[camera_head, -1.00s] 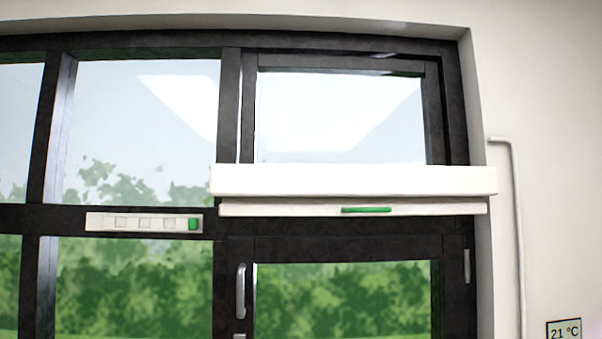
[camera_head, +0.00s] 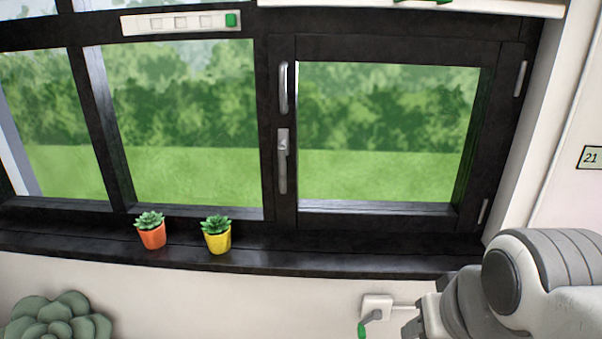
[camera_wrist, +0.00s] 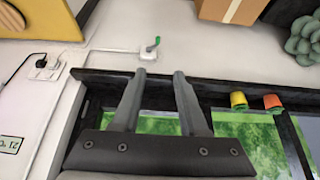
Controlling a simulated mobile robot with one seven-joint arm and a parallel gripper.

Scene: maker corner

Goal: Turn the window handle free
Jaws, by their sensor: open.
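The window handle (camera_head: 282,165) is a grey lever on a plate on the dark left frame of the right-hand window sash. Its lever points straight down. The sash (camera_head: 385,215) looks closed in its frame. My gripper (camera_wrist: 159,73) is open and empty in the wrist view, its two fingers apart in front of the sill and lower window. In the head view my arm is at the lower right, below and to the right of the handle, well apart from it. The handle cannot be made out in the wrist view.
A grey pull bar (camera_head: 283,88) sits above the handle. Two potted succulents, orange (camera_head: 151,235) and yellow (camera_head: 217,240), stand on the dark sill (camera_head: 330,262). A crank with a green grip (camera_head: 362,330) is on the wall below. A white vent strip (camera_head: 180,22) is at upper left.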

